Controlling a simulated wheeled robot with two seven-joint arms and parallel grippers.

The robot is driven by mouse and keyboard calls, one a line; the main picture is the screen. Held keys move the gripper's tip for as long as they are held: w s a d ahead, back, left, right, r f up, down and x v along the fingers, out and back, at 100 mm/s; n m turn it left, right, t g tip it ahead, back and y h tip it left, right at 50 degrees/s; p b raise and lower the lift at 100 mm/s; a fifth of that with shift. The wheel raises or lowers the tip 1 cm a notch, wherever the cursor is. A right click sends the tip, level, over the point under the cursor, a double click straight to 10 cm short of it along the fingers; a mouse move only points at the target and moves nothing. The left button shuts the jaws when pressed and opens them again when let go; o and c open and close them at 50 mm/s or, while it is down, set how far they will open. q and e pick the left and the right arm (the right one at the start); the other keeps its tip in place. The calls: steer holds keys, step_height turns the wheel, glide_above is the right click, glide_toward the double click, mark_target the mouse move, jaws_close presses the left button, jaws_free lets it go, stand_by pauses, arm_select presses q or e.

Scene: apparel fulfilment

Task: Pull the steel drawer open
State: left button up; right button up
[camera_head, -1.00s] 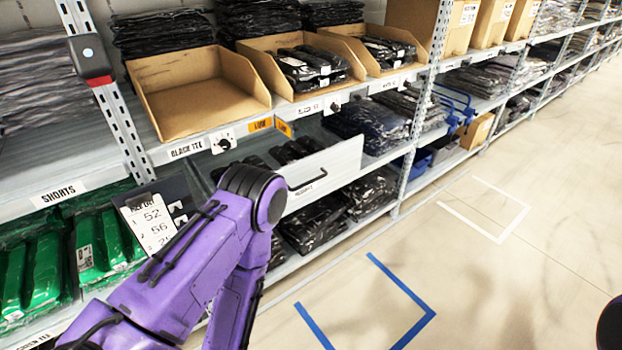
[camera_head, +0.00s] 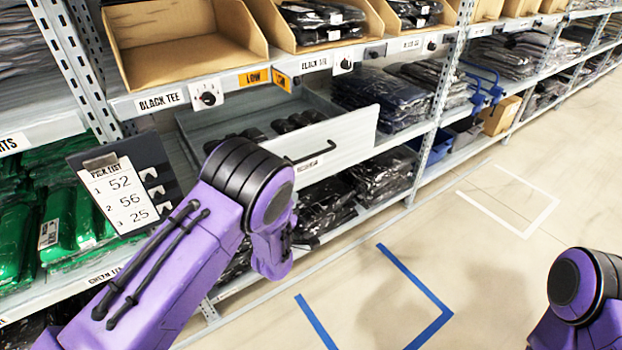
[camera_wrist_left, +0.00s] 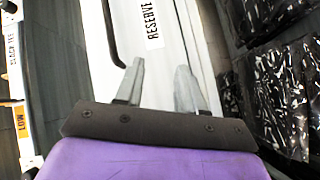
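The steel drawer (camera_head: 345,136) stands pulled out from the shelf below the black tee bins, with dark packs inside. Its black bar handle (camera_head: 309,153) is on the pale front panel. In the left wrist view, the panel with its RESERVE label (camera_wrist_left: 153,25) lies ahead, and the handle (camera_wrist_left: 110,35) runs along the left. My left gripper (camera_wrist_left: 158,68) is open, its two fingers apart with nothing visible between them. The handle's near end is beside the left fingertip, outside the gap; contact cannot be told. In the head view my arm hides this gripper. My right gripper is out of view.
A pick list board (camera_head: 123,188) is at left, beside green packs (camera_head: 65,225). Open cardboard bins (camera_head: 180,45) sit above the drawer. Black bagged packs (camera_head: 380,172) lie below and right of it.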

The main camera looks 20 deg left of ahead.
mark_target(313, 154)
arm_select(q)
steer(key=w+r+t, duration=0.1)
steer(key=w+r, duration=0.1)
steer(key=w, duration=0.3)
steer(key=w+d+r+n+t+b, duration=0.1)
steer(key=w+r, duration=0.1)
steer(key=w, duration=0.3)
steer(key=w+d+r+n+h, duration=0.1)
steer(key=w+r, duration=0.1)
steer(key=w, duration=0.3)
steer(key=shift+w+r+t+b, duration=0.15)
steer(key=shift+r+t+b, duration=0.25)
jaws_close()
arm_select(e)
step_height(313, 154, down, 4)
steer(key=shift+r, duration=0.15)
